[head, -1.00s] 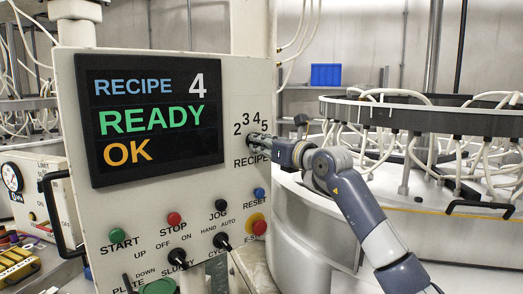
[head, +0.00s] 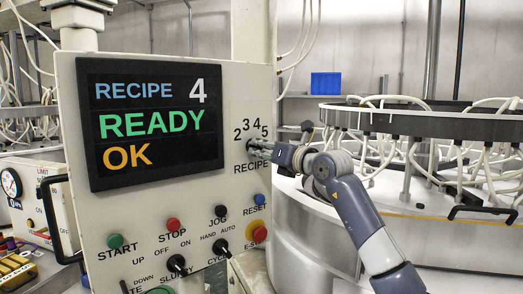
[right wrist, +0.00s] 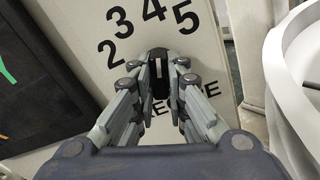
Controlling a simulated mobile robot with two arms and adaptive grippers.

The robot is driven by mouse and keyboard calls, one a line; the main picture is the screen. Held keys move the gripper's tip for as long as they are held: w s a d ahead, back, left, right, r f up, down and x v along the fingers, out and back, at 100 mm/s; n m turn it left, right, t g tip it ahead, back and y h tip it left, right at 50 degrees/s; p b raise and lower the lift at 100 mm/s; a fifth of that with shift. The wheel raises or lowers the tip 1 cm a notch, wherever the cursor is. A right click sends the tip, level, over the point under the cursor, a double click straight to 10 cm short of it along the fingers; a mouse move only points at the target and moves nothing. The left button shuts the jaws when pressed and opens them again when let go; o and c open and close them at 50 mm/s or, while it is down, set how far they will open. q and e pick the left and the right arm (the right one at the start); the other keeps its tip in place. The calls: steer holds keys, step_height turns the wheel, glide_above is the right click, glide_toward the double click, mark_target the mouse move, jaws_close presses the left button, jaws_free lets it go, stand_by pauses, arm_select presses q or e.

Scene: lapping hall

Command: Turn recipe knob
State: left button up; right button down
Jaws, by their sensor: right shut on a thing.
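The recipe knob (right wrist: 159,75) is black with a pale line and sits on the control panel (head: 190,197) below the printed numbers 2, 3, 4 and 5. In the right wrist view its pale line points up, toward the 4. In the head view the knob is mostly hidden by my right gripper (head: 256,147). My right gripper is shut on the knob; its fingers (right wrist: 159,78) lie on both sides of it. The panel's screen (head: 150,122) reads RECIPE 4, READY, OK. My left gripper is not in view.
Below the knob are a blue reset button (head: 259,199), a red button on yellow (head: 258,234), a black jog button (head: 221,211) and black switches. A large white round machine (head: 320,235) with a dark ring and hoses stands right of the panel. A blue bin (head: 326,83) is behind.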

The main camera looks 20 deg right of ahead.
steer(key=c, duration=1.6)
jaws_free()
steer(key=shift+w, duration=0.1)
steer(key=v, duration=1.2)
steer(key=shift+a+f, duration=0.1)
